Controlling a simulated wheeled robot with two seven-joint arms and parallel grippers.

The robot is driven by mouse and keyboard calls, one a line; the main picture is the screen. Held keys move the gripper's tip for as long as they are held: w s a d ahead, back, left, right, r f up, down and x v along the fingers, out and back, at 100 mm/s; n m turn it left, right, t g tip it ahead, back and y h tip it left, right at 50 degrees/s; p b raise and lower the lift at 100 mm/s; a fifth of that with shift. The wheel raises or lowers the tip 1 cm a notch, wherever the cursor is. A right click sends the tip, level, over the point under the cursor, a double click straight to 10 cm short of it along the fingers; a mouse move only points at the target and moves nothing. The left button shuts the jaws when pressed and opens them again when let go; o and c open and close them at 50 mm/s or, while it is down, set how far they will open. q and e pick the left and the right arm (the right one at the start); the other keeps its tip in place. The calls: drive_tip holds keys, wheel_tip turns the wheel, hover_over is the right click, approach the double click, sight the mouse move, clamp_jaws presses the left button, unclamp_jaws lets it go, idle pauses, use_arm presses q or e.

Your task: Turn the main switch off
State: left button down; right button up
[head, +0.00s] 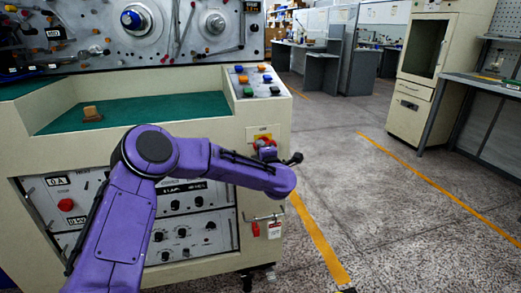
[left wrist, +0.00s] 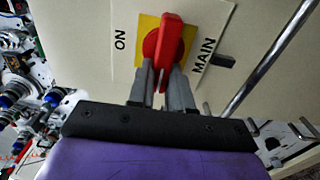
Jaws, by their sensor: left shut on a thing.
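The main switch is a red rotary handle (left wrist: 170,42) on a yellow plate (left wrist: 148,24), with ON and MAIN labels on either side. In the left wrist view the handle lies nearly upright in the picture, along the direction of the lettering and not towards the ON label. My left gripper (left wrist: 165,78) is shut on the handle's near end. My right gripper is not in view.
The cream cabinet (head: 215,82) has a push-button panel (head: 258,90) above the switch and a metal bar with a red-and-white tag (head: 274,229) below. A wooden block (head: 91,114) sits on the green top. The floor to the right is clear.

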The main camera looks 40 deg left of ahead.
use_arm(q)
drive_tip(key=c, duration=1)
unclamp_jaws()
drive_tip(key=shift+c, duration=0.2)
drive_tip(key=shift+d, duration=0.1)
drive_tip(key=v, duration=1)
drive_tip(key=shift+s, duration=0.25)
drive_tip(key=shift+d, duration=0.1)
